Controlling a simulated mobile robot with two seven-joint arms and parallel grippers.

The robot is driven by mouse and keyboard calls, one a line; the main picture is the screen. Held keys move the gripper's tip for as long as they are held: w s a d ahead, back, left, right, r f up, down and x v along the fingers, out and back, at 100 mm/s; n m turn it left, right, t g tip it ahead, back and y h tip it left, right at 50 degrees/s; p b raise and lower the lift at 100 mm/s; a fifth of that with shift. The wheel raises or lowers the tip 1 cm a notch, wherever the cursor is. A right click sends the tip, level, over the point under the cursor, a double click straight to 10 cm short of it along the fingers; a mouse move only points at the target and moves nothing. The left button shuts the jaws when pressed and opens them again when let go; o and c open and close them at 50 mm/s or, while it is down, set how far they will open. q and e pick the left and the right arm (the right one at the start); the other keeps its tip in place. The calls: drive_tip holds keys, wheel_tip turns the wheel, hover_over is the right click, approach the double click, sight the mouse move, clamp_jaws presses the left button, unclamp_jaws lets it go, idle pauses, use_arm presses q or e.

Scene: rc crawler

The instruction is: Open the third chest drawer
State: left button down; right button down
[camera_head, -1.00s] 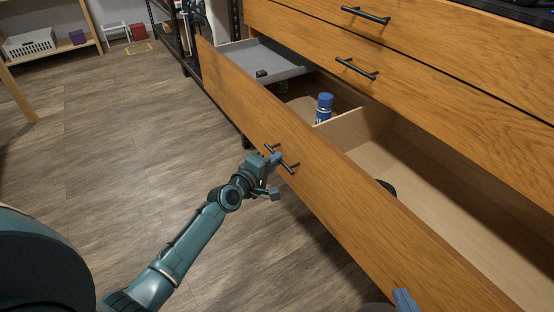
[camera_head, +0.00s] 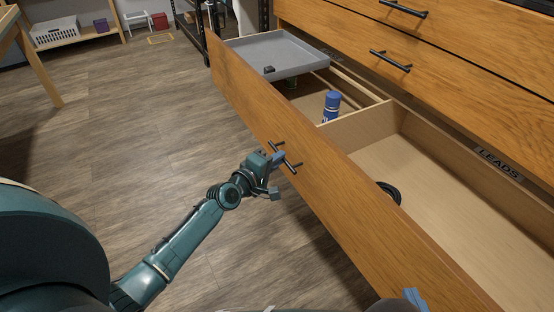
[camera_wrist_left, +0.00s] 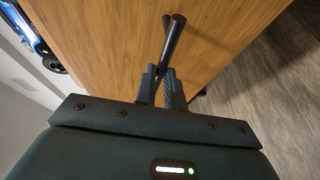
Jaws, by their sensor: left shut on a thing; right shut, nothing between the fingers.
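The third chest drawer (camera_head: 330,205) is pulled far out, and its inside shows. Its black bar handle (camera_head: 288,163) is on the wooden front. My left gripper (camera_head: 277,158) is shut on this handle. In the left wrist view, its blue fingers (camera_wrist_left: 163,88) close around the black bar (camera_wrist_left: 172,40). Of my right gripper, only a blue fingertip (camera_head: 414,298) shows at the bottom edge, near the drawer front. The rest of it is out of frame or hidden.
The drawer holds a grey tray (camera_head: 275,55), a blue can (camera_head: 331,104) and a black coiled item (camera_head: 390,192). Two closed drawers with handles (camera_head: 390,61) are above. The wooden floor (camera_head: 130,140) left of the drawer is clear. A white basket (camera_head: 55,32) is on a far shelf.

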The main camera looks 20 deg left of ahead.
use_arm(q)
drive_tip(key=c, duration=1.5)
unclamp_jaws()
